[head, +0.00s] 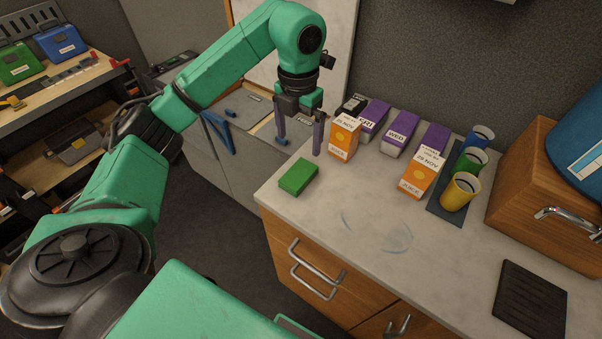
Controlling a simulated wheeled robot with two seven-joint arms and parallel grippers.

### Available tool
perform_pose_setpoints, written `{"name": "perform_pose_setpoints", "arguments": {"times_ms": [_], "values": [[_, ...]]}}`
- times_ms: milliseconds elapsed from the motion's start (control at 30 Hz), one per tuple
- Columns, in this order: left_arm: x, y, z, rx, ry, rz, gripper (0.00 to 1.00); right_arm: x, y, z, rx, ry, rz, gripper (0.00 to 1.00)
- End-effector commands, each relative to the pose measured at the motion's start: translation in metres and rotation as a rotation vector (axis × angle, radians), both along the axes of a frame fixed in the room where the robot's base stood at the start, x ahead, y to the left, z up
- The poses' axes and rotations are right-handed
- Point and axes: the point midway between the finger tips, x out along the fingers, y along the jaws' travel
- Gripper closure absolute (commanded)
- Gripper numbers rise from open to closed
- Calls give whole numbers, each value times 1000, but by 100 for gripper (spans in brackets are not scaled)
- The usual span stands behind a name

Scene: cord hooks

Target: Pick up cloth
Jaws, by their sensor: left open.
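A green folded block, which looks like the cloth (298,177), lies flat on the pale countertop (330,215) near its left edge. My left gripper (299,147) hangs above and slightly behind the cloth with its fingers pointing down. Its fingers are apart with nothing between them, and it does not appear to touch the cloth. My right gripper is not in view.
An orange juice carton (344,137) stands just right of my left gripper. Purple day-labelled boxes (400,134), another juice carton (422,172) and coloured cups (460,191) stand farther right. Faint wet-looking smears (390,237) mark the otherwise clear counter front.

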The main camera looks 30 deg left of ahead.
Motion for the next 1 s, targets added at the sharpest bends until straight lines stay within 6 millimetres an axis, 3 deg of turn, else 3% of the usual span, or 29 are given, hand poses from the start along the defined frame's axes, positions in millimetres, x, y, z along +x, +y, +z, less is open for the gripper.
{"name": "perform_pose_setpoints", "arguments": {"times_ms": [33,200,367,567,800,833,867,1000], "values": [[-2,-1,-16,-1,9,-2,0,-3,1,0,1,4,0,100],[-1,0,-51,-2,4,-3,0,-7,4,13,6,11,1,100],[-1,0,-70,-4,4,-4,0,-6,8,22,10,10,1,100],[-1,1,-108,-5,4,-5,0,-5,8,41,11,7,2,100],[0,1,-118,-4,-1,-6,0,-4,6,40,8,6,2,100],[0,1,-118,-4,-1,-6,4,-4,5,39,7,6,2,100],[0,1,-117,-4,-1,-6,15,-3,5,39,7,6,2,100],[0,1,-117,-4,-1,-6,69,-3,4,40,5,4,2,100]]}}
